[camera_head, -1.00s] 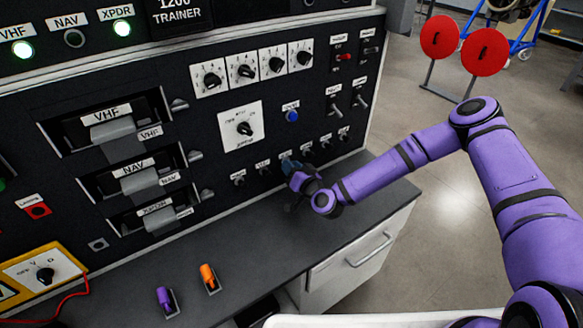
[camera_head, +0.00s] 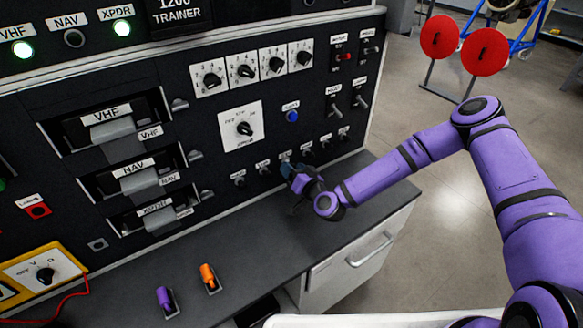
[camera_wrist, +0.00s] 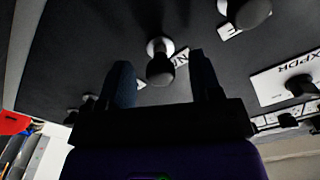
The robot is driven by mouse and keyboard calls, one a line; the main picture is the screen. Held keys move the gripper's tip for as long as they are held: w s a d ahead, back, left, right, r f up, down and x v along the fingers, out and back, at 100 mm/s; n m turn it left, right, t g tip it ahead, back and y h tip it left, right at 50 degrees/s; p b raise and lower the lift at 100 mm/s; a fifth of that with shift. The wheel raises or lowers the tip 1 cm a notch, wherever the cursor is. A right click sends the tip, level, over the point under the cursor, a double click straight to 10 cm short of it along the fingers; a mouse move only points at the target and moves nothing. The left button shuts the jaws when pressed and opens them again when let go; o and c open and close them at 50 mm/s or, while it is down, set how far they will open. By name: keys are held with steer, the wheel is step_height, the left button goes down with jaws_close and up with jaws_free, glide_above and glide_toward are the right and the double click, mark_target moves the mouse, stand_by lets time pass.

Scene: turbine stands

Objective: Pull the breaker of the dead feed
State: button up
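A row of small dark breaker knobs (camera_head: 238,180) with white labels runs along the lower right of the black panel. In the head view my gripper (camera_head: 287,168) is at the middle of this row and partly hides the knob there. In the wrist view its two fingers stand open on either side of one round knob (camera_wrist: 160,70), with gaps visible on both sides. The white label (camera_wrist: 182,58) beside this knob is partly hidden; an "N" shows. The NAV lamp (camera_head: 74,38) is dark.
Neighbouring knobs are close by, one at the upper right of the wrist view (camera_wrist: 250,12). Toggle switches (camera_head: 360,100) sit above the row. A dark counter (camera_head: 250,250) juts out below, with purple (camera_head: 164,298) and orange (camera_head: 208,275) handled pieces on it.

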steer(key=shift+o, duration=0.8)
steer(key=v, duration=0.7)
steer(key=shift+r, duration=0.15)
stand_by(0.4)
